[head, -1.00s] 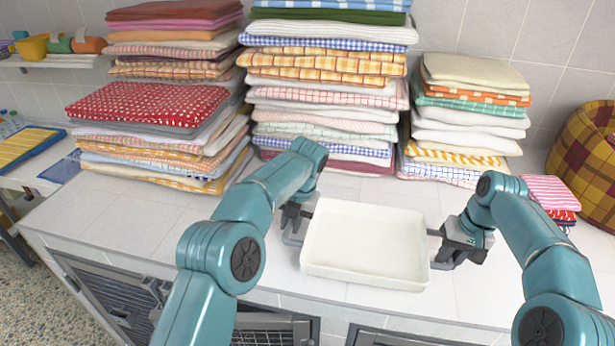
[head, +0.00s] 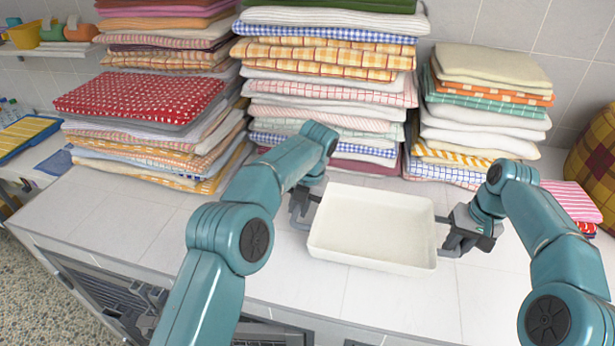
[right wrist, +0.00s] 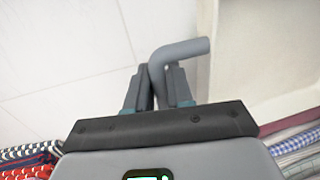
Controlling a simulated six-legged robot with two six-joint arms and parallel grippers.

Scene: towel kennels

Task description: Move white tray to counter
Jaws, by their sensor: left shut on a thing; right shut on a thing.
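The white tray (head: 372,262) is a shallow rectangular tray, empty, at or just above the front part of the tiled counter (head: 110,218) in the head view. I cannot tell whether it touches the counter. My left gripper (head: 300,212) is shut on the tray's left handle, its fingers partly hidden by my arm. My right gripper (head: 456,238) is shut on the grey handle at the tray's right side. The right wrist view shows the bent grey handle (right wrist: 180,50) between the fingers of my right gripper (right wrist: 160,88), with the tray (right wrist: 255,55) beyond it.
Tall stacks of folded towels stand along the back: a red-dotted one on the left (head: 140,97), a checked stack in the middle (head: 330,65), a lower stack on the right (head: 485,85). A plaid basket (head: 597,165) is at far right. The counter's left front is clear.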

